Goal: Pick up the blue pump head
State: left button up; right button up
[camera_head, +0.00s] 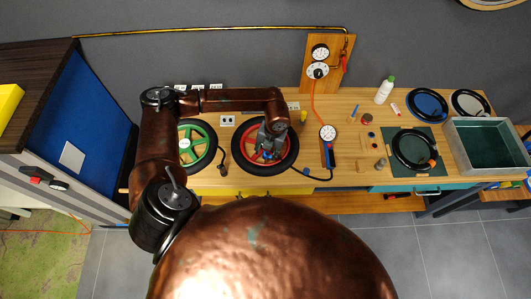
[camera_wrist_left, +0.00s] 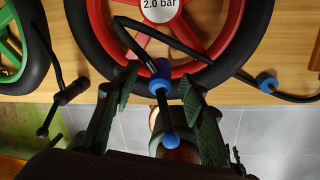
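The blue pump head (camera_wrist_left: 160,80) is at the end of a black hose, with a dark lever and a blue knob pointing toward the bottom of the left wrist view. It lies over the lower rim of the red-spoked wheel (camera_wrist_left: 90,20). My left gripper (camera_wrist_left: 158,92) is open, its two fingers on either side of the pump head with gaps visible on both sides. In the head view my left gripper (camera_head: 268,148) is over the red wheel (camera_head: 288,157) and mostly hides the pump head. My right gripper is not in view.
A green-spoked wheel (camera_head: 197,148) lies to the left, with a black pump head (camera_wrist_left: 72,92) beside it. A pump with gauge (camera_head: 328,133) stands to the right. A blue fitting (camera_wrist_left: 267,82) sits on the hose. The bench's front edge is close by.

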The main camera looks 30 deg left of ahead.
pick_arm(q)
jog(key=shift+a+f, duration=0.1)
jog(key=shift+f, duration=0.7)
jog(key=shift+c, duration=0.3)
grip_shut()
